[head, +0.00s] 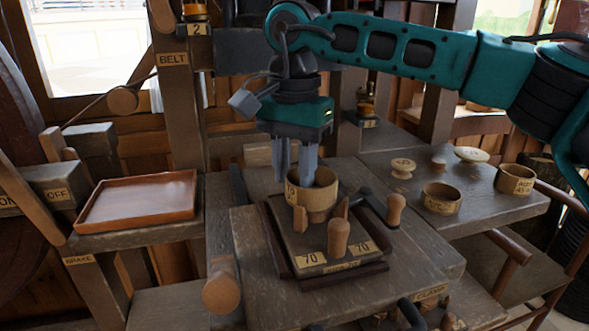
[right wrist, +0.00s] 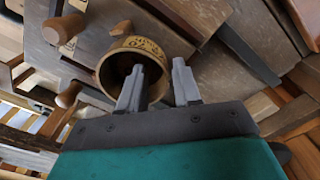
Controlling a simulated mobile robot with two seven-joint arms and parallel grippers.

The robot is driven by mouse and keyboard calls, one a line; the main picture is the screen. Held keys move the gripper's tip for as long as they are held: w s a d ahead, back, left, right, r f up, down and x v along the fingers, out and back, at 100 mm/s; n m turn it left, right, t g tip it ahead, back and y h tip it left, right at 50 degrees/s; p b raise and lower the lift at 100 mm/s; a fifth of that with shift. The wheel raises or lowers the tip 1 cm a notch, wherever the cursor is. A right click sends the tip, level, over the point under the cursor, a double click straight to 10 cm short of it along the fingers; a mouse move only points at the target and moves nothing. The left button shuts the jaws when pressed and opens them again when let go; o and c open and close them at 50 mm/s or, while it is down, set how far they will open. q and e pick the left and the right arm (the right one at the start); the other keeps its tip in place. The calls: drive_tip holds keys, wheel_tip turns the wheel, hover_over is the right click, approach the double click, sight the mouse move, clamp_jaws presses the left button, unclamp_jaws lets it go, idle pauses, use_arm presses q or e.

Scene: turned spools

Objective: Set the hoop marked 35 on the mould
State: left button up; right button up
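A round wooden hoop (head: 325,181) with a pale tag, its number not clear to me, sits upright over a wooden plug (head: 319,217) at the rear of a dark-framed block (head: 316,248) on the bench. The hoop also shows in the right wrist view (right wrist: 143,45), with writing on its rim. My right gripper (head: 295,178) points down at the hoop; its fingers are apart, also in the right wrist view (right wrist: 157,88). One finger reaches into the hoop's opening and the other stands outside its wall. I cannot tell which part is the mould. My left gripper is not in view.
Two more tagged hoops (head: 441,198) (head: 515,179) and several pale turned pieces (head: 471,154) stand on the right shelf. A wooden handle (head: 338,238) rises from the block, near tags reading 70. An empty brown tray (head: 140,200) lies at the left.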

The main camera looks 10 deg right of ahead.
use_arm(q)
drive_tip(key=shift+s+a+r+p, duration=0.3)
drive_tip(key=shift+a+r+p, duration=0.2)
drive_tip(key=shift+p, duration=0.6)
use_arm(e)
wheel_tip(320, 180, up, 12)
